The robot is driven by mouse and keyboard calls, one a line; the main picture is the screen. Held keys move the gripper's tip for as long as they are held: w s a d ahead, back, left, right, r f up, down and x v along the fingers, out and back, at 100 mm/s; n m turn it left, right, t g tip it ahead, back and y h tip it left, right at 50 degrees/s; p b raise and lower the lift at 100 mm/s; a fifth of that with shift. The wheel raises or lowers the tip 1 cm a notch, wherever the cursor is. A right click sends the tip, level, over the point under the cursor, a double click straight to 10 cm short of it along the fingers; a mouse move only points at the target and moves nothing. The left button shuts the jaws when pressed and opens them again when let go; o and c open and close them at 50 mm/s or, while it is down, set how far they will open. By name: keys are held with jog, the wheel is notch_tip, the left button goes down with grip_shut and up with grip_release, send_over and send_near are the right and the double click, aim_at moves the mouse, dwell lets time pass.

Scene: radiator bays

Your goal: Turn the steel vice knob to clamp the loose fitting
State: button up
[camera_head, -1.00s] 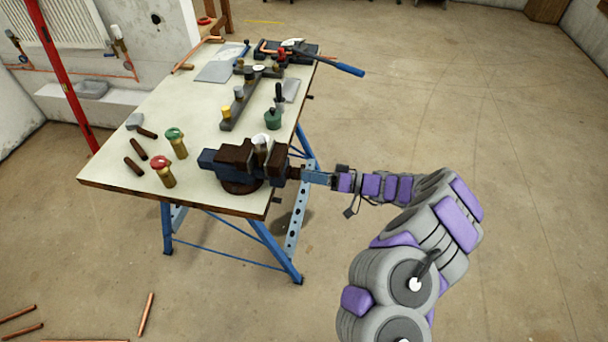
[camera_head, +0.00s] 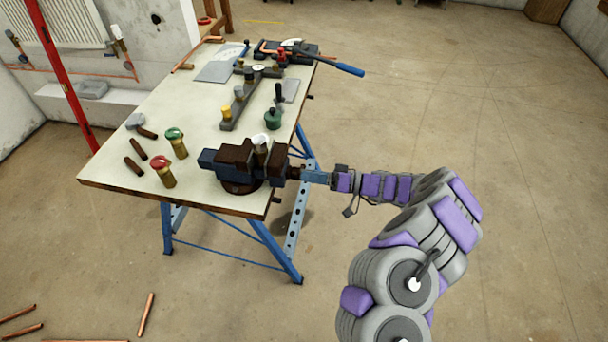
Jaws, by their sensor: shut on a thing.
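The vice (camera_head: 236,160), with a blue body and rusty brown jaws, is fixed at the near right corner of the workbench. The loose fitting (camera_head: 260,146), with a pale top, stands upright between the jaws, and its lower part is hidden. The jaws look close around it; I cannot tell if both press on it. My gripper (camera_head: 303,175) reaches in from the right and is shut on the steel vice knob at the vice's right end. The knob is mostly hidden by the gripper and too small to make out.
The workbench (camera_head: 110,170) also holds valves with red (camera_head: 161,162) and green (camera_head: 174,134) tops, short dark tools, a green pot (camera_head: 272,119) and a blue-handled pipe bender (camera_head: 330,62). Copper pipes (camera_head: 146,315) lie on the floor.

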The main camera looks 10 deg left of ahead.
grip_shut()
